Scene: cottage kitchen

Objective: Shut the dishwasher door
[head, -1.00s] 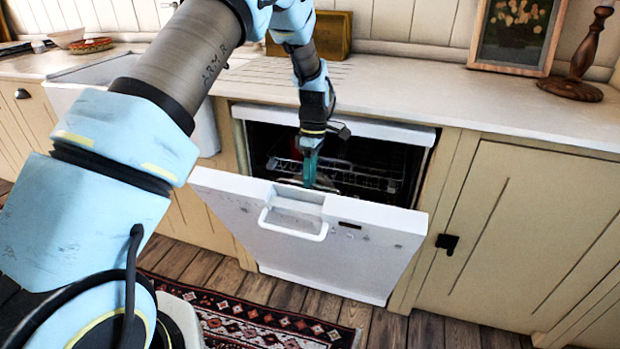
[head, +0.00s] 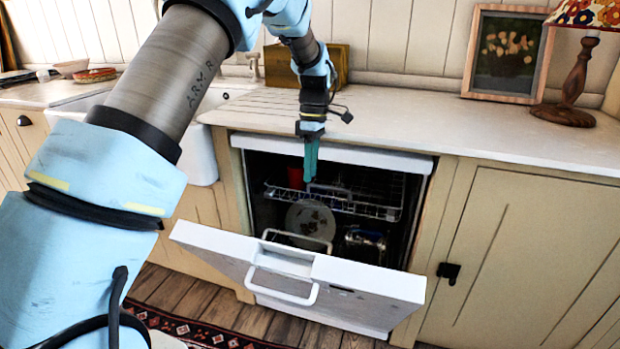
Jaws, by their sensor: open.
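The white dishwasher door (head: 350,278) is partly open and tilts out toward me from the built-in dishwasher under the counter. Its handle (head: 283,286) is on the front near the top edge. Through the gap I see the upper rack (head: 370,208), a plate (head: 310,220), a red item (head: 295,177) and a metal pot-like item. My gripper (head: 311,170) points down in front of the dishwasher opening, above and behind the door's top edge, with teal fingers. It appears apart from the door and holds nothing that I can see.
The pale counter (head: 400,125) runs above the dishwasher, with a picture frame (head: 507,52) and a lamp (head: 575,70) at right. A cupboard (head: 530,255) stands right of the dishwasher. A patterned rug (head: 215,334) lies on the wooden floor.

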